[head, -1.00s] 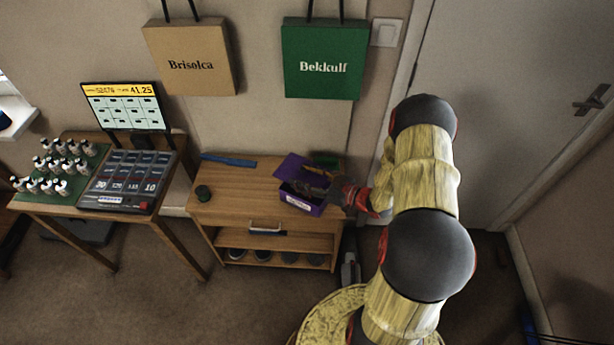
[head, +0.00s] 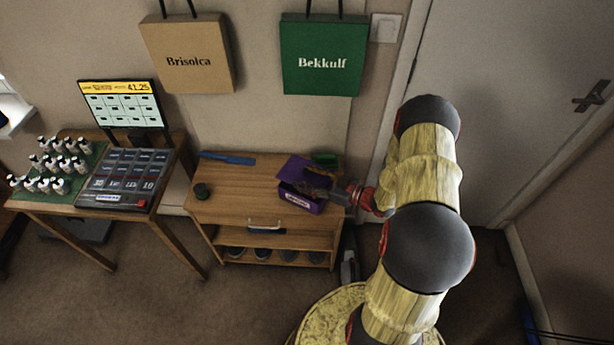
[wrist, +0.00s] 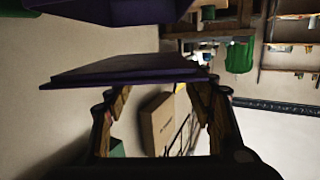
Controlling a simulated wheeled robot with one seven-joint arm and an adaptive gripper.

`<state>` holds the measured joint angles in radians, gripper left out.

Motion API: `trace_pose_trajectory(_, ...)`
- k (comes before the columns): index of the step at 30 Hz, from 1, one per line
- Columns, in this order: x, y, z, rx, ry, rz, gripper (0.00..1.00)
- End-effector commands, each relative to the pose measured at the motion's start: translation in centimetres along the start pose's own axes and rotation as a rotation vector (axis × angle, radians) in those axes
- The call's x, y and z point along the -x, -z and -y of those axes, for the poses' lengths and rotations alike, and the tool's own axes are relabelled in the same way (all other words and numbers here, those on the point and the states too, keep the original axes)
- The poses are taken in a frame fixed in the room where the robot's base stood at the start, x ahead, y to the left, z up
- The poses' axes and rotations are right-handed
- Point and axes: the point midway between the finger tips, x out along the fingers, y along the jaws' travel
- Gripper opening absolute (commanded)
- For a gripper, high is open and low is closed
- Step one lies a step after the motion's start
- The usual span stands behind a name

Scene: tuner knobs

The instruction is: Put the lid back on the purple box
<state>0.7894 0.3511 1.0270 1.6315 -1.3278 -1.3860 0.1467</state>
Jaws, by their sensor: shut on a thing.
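The purple box (head: 298,199) with a white label stands near the right end of the wooden side table. A flat purple panel, the lid (head: 296,166), is just above and behind the box's front wall, tilted. My gripper (head: 322,188) reaches in from the right, over the box. In the wrist view the dark purple lid (wrist: 125,70) lies across my gripper (wrist: 158,88), which is shut on it. A purple piece, apparently the box (wrist: 110,10), shows at the top edge of that view. The gap between lid and box is hard to judge.
Bags hang on the wall above. The table's middle is clear.

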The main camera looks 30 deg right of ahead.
Motion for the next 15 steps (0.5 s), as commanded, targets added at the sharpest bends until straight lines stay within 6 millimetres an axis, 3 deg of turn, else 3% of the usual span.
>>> trace_pose_trajectory(15, -0.6, -3.8, -0.1, 0.000, 0.000, 0.000, 0.32)
